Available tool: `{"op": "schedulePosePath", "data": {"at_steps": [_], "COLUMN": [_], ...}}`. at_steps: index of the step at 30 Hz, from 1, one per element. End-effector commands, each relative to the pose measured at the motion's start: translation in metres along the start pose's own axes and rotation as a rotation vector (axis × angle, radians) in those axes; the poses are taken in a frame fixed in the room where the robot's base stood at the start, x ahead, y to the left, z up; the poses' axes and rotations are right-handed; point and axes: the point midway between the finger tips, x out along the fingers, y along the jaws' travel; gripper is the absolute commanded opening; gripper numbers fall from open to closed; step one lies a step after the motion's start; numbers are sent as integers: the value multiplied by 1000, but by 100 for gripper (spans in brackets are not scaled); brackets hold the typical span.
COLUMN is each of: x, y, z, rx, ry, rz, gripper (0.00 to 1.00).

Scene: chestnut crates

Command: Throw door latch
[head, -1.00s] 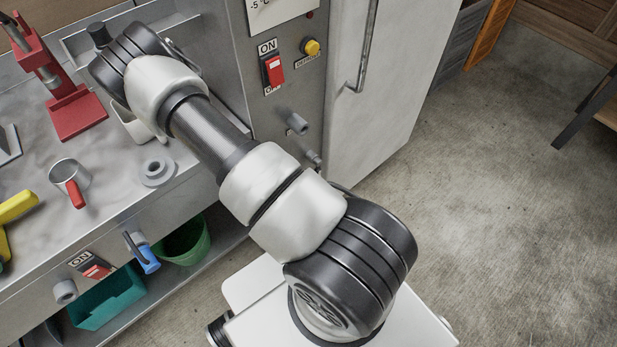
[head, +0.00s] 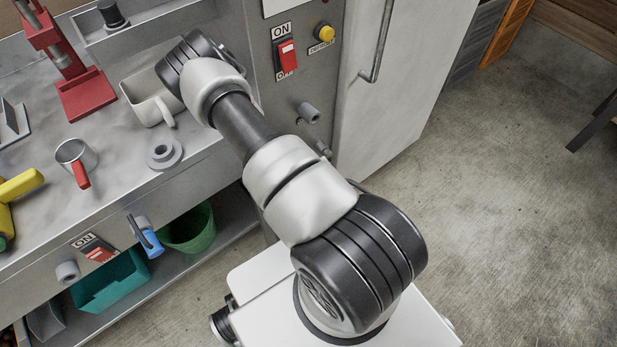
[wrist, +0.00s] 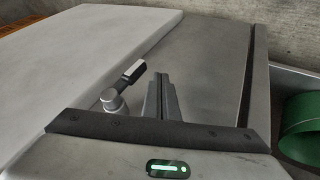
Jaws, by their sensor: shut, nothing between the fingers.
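The latch (wrist: 116,99) shows in the wrist view as a round silver pivot with a short dark-ended lever slanting up and right. It sits near the seam between a pale door panel (wrist: 75,55) and a grey steel panel (wrist: 205,60). My gripper (wrist: 161,78) is shut and empty, just right of the latch and apart from it in the picture. The gap in depth is hard to judge. In the head view my arm hides the gripper. The tall pale door (head: 400,90) with its bar handle looks closed.
The grey cabinet front carries a red switch (head: 287,55), a yellow button (head: 325,33) and a grey knob (head: 309,112). The floor at right is mostly clear.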

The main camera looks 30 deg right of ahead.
Motion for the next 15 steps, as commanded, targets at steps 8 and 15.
{"op": "schedulePosePath", "data": {"at_steps": [8,15], "x": [9,9], "y": [18,18], "z": [0,0], "rx": [-1,-1], "ry": [1,1], "rz": [-2,-2], "gripper": [0,0]}}
